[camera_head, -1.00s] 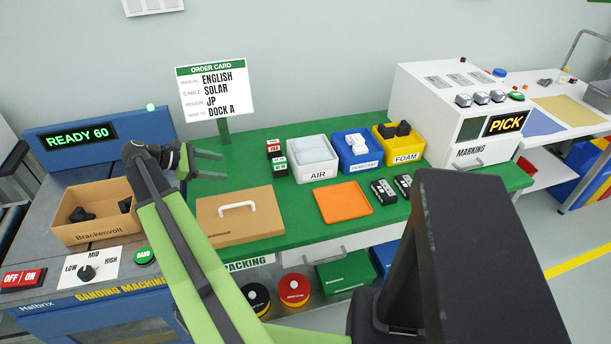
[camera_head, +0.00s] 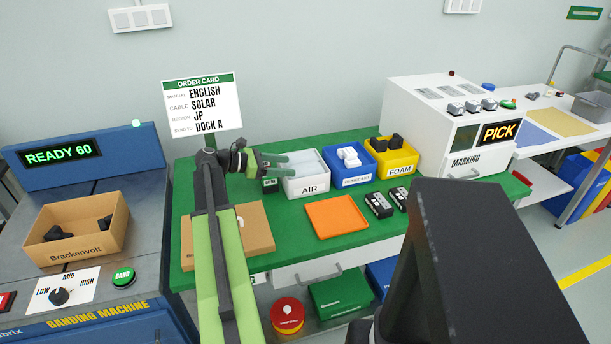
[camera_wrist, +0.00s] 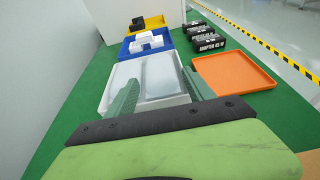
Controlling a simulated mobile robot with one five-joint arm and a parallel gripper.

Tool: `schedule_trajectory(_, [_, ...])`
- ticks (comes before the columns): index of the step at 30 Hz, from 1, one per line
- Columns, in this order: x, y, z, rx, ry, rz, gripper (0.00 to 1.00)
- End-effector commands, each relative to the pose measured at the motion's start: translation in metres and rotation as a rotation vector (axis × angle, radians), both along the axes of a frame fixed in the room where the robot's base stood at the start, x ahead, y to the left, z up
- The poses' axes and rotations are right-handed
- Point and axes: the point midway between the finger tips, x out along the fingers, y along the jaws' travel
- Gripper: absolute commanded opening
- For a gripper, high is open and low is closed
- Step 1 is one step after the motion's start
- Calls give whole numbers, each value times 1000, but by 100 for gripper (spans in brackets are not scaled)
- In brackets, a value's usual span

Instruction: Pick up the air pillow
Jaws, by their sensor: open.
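The air pillows (camera_wrist: 160,74) are pale, translucent pads lying in the white AIR bin (camera_head: 307,186) on the green bench. In the wrist view they show between and beyond my fingers. My gripper (camera_head: 287,163) is open and empty, with its green fingers reaching over the near left side of the AIR bin. In the wrist view my gripper (camera_wrist: 158,92) has its fingers spread on either side of the pillows. I cannot tell how high the fingertips are above them.
A blue bin (camera_head: 339,176) with white pieces and a yellow FOAM bin (camera_head: 408,166) stand right of the AIR bin. An orange tray (camera_head: 337,217) lies in front. A cardboard box (camera_head: 256,227) lies at left, partly behind my arm. The order card (camera_head: 203,106) stands behind.

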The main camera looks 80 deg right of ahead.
Motion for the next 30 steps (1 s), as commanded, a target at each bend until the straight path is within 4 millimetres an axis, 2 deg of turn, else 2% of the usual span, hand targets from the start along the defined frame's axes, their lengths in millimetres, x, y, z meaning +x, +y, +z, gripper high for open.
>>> schedule_trajectory(7, [-7, -3, -1, 0, 0, -1, 62])
schedule_trajectory(16, [-47, -23, -12, 1, 0, -2, 62])
schedule_trajectory(22, [-48, -24, -11, 0, 0, 1, 62])
schedule_trajectory(30, [-48, -24, -11, 0, -1, 1, 28])
